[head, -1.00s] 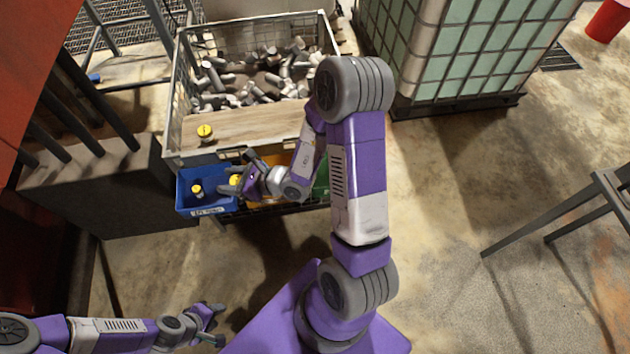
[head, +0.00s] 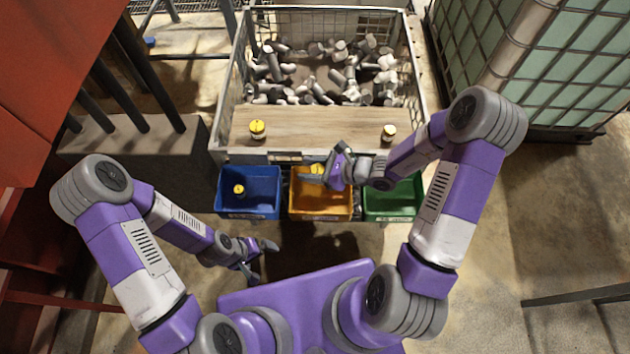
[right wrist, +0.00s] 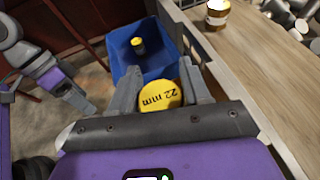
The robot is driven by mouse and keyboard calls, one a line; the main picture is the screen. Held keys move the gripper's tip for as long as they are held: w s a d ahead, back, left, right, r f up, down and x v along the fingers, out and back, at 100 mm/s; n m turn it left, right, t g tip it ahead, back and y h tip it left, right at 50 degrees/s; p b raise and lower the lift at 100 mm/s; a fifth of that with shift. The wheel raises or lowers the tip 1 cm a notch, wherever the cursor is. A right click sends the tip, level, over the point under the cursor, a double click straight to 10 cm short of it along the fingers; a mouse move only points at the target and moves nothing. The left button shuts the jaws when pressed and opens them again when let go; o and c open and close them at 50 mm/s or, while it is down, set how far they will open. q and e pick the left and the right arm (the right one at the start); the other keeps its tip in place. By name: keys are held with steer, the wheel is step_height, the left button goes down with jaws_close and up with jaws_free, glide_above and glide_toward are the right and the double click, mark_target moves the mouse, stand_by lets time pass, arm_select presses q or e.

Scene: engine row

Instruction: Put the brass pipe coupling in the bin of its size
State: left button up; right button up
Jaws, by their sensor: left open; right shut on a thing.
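My right gripper (head: 318,173) is shut on a coupling with a yellow cap (head: 316,168), held above the orange bin (head: 303,211). In the right wrist view the cap (right wrist: 159,95), marked "22 mm", sits between the fingers; the coupling's body is hidden beneath it. The blue bin (head: 222,203) is left of the orange one and holds another yellow-capped piece (head: 239,189). The green bin (head: 390,213) is on the right, partly behind my right wrist. The bin labels are too small to read. My left gripper (head: 258,262) is open and empty, below the bins.
A wooden board (head: 325,128) behind the bins bears a yellow-capped piece (head: 257,130) on the left and a pale-topped brownish one (head: 389,133) on the right. A mesh crate (head: 238,75) holds several grey fittings. A caged tank (head: 560,60) stands at right.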

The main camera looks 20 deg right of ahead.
step_height(320, 180, down, 10)
steer(key=b, duration=0.3)
steer(key=shift+s, duration=0.15)
steer(key=shift+r, duration=0.15)
steer(key=shift+f+b, duration=0.65)
steer(key=o, duration=1.2)
